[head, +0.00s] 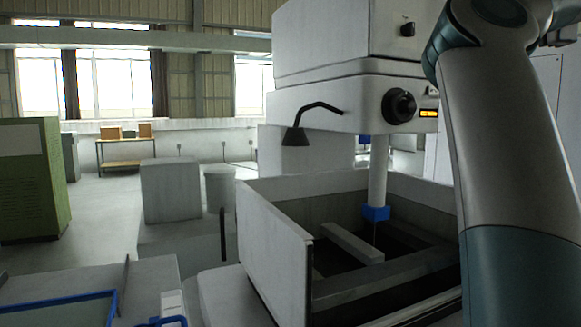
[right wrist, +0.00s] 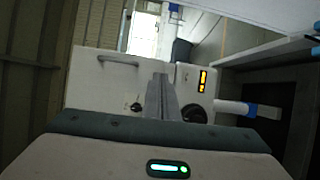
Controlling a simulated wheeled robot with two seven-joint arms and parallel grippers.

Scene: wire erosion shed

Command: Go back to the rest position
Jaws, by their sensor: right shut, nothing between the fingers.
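My right arm rises along the right side of the head view, and its gripper is outside that picture. In the right wrist view my right gripper (right wrist: 161,98) is shut and empty, in front of the machine. The wire erosion machine (head: 350,108) has a white head with a black knob and a lit yellow display; these also show in the right wrist view, with the knob (right wrist: 194,114) just right of the fingers. My left gripper is in neither view.
Below the machine head is an open tank (head: 275,255) with grey bars inside. A blue-edged item (head: 60,299) lies at the lower left. A green cabinet (head: 32,180) stands at far left. Grey boxes (head: 171,190) stand left of the tank. Open floor lies beyond.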

